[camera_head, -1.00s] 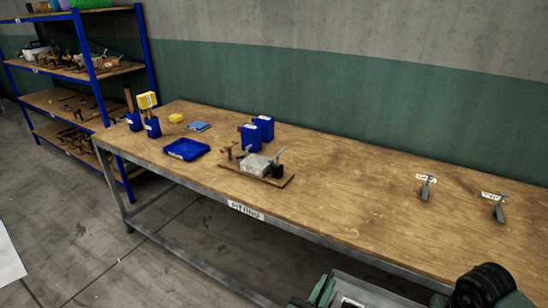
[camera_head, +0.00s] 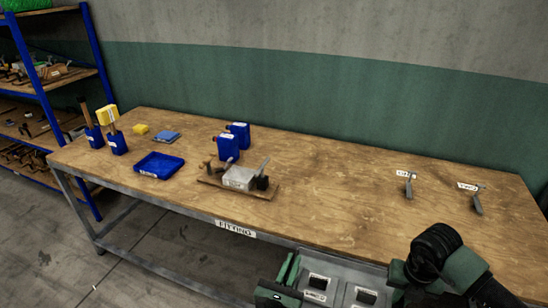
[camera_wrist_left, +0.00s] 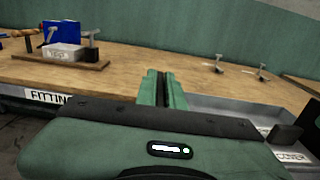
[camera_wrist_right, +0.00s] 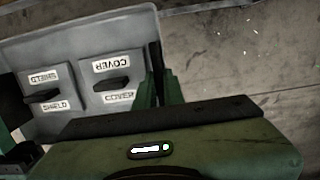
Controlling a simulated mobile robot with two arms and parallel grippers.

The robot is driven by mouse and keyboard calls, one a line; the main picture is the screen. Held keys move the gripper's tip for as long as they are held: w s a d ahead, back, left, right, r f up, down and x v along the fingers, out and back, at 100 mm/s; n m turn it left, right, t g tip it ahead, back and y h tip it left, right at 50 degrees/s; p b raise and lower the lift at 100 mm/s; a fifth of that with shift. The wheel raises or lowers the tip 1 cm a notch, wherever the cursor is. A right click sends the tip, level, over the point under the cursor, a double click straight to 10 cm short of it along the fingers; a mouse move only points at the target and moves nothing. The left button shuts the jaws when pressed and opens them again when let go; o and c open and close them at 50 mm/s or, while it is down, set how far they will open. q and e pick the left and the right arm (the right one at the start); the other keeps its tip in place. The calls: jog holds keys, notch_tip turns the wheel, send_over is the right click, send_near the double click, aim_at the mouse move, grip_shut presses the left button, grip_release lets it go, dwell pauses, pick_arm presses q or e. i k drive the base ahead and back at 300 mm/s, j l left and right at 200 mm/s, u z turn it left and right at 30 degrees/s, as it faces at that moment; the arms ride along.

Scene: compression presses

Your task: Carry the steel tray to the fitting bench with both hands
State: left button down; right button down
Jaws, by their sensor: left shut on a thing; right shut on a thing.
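The grey steel tray (camera_head: 345,264) is at the bottom of the head view, in front of the fitting bench's near edge. The wooden bench top (camera_head: 330,215) has a FITTING label on its front rail. Two black parts lie in the tray, by labels reading SHIELD (camera_wrist_right: 45,95) and COVER (camera_wrist_right: 118,86) in the right wrist view. My left gripper (camera_head: 291,270) is shut on the tray's left side; its fingers also show in the left wrist view (camera_wrist_left: 165,88). My right gripper (camera_wrist_right: 160,87) is shut on the opposite side; my arm partly hides it in the head view.
On the bench stand a blue tray (camera_head: 160,165), a wooden board with a grey block (camera_head: 238,177), blue containers (camera_head: 227,147) and two small labelled metal stands (camera_head: 409,187). The bench top between the board and the stands is clear. A blue shelf (camera_head: 40,90) stands at left.

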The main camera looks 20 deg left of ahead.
aim_at(355, 213)
jog(key=i, duration=1.3)
